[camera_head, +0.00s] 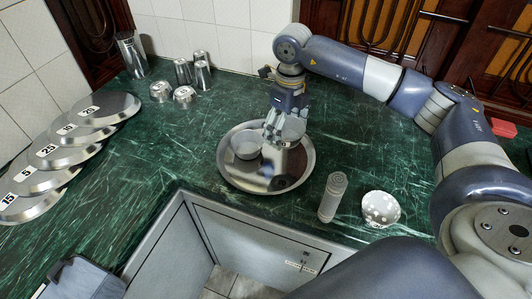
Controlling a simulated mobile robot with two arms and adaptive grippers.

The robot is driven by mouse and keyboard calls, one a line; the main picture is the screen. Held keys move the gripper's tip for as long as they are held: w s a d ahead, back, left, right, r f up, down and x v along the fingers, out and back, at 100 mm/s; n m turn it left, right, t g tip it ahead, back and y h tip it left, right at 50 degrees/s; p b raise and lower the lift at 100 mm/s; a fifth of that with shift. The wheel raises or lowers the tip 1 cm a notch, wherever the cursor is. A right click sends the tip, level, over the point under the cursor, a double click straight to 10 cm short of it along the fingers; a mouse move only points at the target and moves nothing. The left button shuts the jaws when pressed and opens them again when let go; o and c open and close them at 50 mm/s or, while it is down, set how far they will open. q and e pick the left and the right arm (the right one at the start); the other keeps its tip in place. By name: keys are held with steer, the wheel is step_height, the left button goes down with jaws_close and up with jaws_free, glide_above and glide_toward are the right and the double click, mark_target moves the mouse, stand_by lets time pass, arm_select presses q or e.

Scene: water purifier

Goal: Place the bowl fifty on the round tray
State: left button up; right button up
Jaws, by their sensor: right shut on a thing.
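The round tray (232,176) is a shiny metal disc with a raised rim on the green counter. My right gripper (278,134) points down over its back right part. It is shut on a small grey bowl (294,129) at the fingers' right side. I cannot tell whether this bowl touches the tray. A second clear or metal bowl (246,146) sits on the tray, just left of the fingers. A white-spotted bowl (381,208) stands on the counter right of the tray. I can read no number on any bowl. My left gripper is not seen.
A grey cylinder (331,197) stands near the tray's right front. Numbered metal plates (75,133) overlap at the left. Metal cups (182,72) and a tall tumbler (131,56) stand at the back. The counter's inner edge runs in front of the tray.

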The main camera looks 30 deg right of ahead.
mark_target(286, 137)
steer(key=shift+d+f+m, duration=0.15)
steer(key=shift+f+m, duration=0.1)
steer(key=shift+m, duration=0.05)
step_height(286, 137, down, 6)
steer(key=shift+w+r+p, duration=0.1)
steer(key=shift+w+p, duration=0.05)
steer(key=shift+p, duration=0.55)
step_height(286, 137, down, 3)
steer(key=shift+p, duration=0.35)
steer(key=shift+f, duration=0.4)
steer(key=shift+f, duration=0.2)
steer(key=o, duration=1)
